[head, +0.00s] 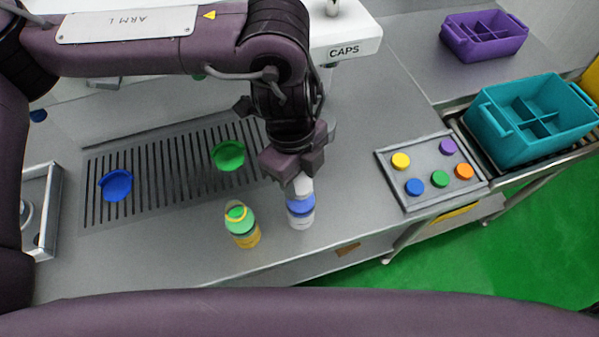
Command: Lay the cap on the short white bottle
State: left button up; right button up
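A short bottle (300,222) with a white lower part and a blue band stands upright on the grey counter near its front edge. My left gripper (302,177) is directly above it, pointing down. A white piece (303,186) shows between the gripper and the blue band; I cannot tell whether it is a cap or the bottle's neck. The fingertips are mostly hidden by the gripper body, so its opening does not show. Loose caps in yellow (401,161), purple (447,147), blue (414,187), green (440,178) and orange (464,171) lie in a grey tray (402,202). My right gripper is out of view.
A bottle with green top and yellow base (247,239) stands close left. Blue (116,185) and green (228,155) round pieces lie on the slotted grate (170,160). A teal crate (497,141) and purple crate (485,45) are right. A CAPS unit (345,40) stands behind.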

pick_arm(q)
jog(key=o, duration=0.4)
jog(key=r, duration=0.5)
jog(key=r+b, duration=0.1)
jog(key=r, duration=0.1)
jog(key=shift+w+a+r, duration=0.3)
jog(key=shift+a+r, duration=0.05)
jog(key=shift+r, duration=0.05)
